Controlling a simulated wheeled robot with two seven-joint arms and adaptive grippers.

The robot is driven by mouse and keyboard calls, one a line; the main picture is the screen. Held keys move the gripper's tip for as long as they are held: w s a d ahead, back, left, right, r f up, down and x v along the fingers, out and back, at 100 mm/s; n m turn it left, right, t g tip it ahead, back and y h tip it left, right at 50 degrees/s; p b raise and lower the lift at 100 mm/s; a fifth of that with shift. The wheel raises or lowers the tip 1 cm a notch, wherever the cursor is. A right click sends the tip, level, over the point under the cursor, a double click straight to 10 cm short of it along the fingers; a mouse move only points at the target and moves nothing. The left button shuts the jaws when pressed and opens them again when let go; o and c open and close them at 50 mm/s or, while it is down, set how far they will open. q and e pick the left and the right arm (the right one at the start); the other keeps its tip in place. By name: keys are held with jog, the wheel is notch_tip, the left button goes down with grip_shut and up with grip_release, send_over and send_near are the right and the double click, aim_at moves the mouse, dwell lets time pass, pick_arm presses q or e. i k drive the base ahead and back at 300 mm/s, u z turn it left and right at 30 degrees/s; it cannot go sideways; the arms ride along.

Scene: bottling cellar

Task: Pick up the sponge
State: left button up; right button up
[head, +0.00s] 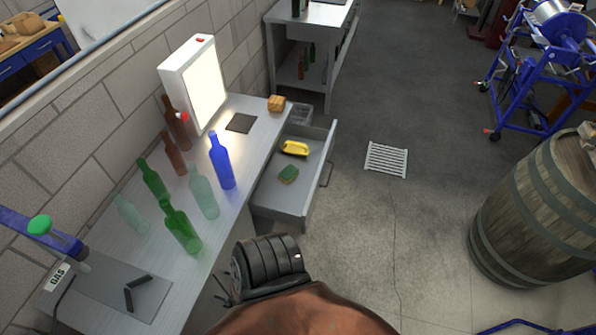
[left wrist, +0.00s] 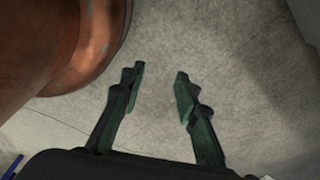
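A small green block that looks like the sponge (head: 288,174) lies in the open grey drawer (head: 262,198) under the workbench. A yellow object (head: 295,149) lies farther back in the same drawer, apart from it. My left gripper (left wrist: 157,88) is open and empty in the left wrist view, with bare concrete floor between and beyond its fingers. The sponge does not show in that view. I cannot make out the left gripper clearly in the head view. My right gripper is in neither view.
Several bottles, including a blue one (head: 221,161) and a green one (head: 181,228), stand on the workbench (head: 228,215) near the drawer. A barrel (head: 540,210) stands at right. The floor between is clear.

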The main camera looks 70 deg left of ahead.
aim_at(289, 173)
jog(key=u, duration=0.3)
jog(key=i, duration=0.95)
jog(key=u, duration=1.35)
jog(key=i, duration=0.7)
jog(key=u, duration=0.9)
